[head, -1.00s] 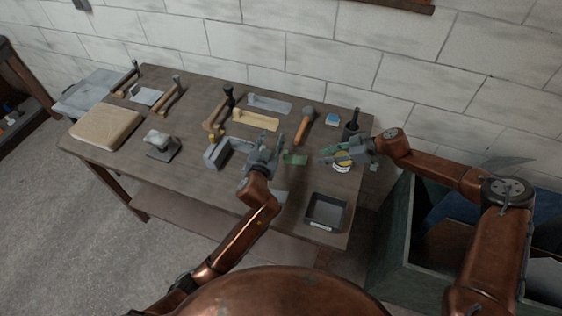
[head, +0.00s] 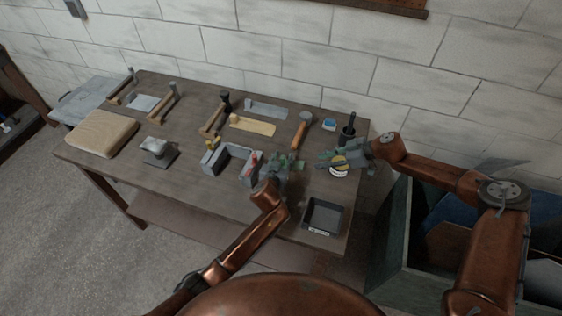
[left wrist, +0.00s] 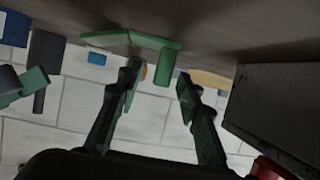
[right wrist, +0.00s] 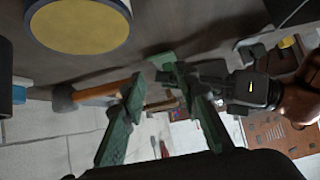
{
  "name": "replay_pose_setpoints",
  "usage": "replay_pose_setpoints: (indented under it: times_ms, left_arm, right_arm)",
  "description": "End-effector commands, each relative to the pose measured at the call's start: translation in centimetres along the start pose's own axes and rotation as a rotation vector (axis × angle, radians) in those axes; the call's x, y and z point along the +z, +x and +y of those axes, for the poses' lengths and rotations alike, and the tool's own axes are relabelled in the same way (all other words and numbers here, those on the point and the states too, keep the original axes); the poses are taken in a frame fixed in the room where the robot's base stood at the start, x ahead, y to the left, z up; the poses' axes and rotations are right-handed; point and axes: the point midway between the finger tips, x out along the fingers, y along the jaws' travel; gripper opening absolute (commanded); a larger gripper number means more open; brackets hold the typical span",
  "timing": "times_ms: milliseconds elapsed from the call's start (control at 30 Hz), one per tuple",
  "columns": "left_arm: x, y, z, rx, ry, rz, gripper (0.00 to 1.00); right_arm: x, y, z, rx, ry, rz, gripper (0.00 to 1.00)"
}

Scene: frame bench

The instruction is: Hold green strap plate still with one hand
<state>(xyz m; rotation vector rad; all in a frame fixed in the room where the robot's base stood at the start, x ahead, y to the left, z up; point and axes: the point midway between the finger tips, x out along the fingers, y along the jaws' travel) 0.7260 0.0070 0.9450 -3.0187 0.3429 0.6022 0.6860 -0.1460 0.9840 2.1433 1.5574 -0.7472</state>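The green strap plate (head: 300,165) lies on the bench right of the grey vise-like block and is partly hidden by my left gripper. In the left wrist view it shows as a flat green strip with a bent tab (left wrist: 166,64). My left gripper (head: 293,162) is open at the plate. In its wrist view the tab stands in line with the gap between the fingertips (left wrist: 159,84); I cannot tell whether they touch. My right gripper (head: 322,161) is open and empty to the right, by the yellow-topped round item. The plate also shows in the right wrist view (right wrist: 160,58), beyond the fingertips (right wrist: 159,84).
The grey block (head: 215,163) stands left of my left gripper, with a red part near it. The yellow-topped round item (right wrist: 80,24) is close to my right gripper. An orange-handled hammer (head: 299,134) lies behind the plate. A dark tray (head: 309,231) stands in front.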

Motion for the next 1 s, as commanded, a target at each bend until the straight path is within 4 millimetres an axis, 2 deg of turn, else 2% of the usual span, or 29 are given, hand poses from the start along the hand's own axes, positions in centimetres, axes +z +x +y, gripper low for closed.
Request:
replay_pose_setpoints:
  times_ms: [300,800,1000]
  left_arm:
    - [-0.05,0.35,-0.02,0.0,-0.001,0.001,0.33]
    - [-0.03,0.33,-0.03,0.0,0.0,0.0,0.0]
    - [-0.02,0.33,-0.04,-0.001,0.0,0.0,0.0]
  right_arm:
    - [0.0,0.0,0.0,0.0,0.0,0.0,0.29]
    - [0.0,0.0,0.0,0.0,0.0,0.0,0.29]
    - [0.0,0.0,0.0,0.0,0.0,0.0,0.29]
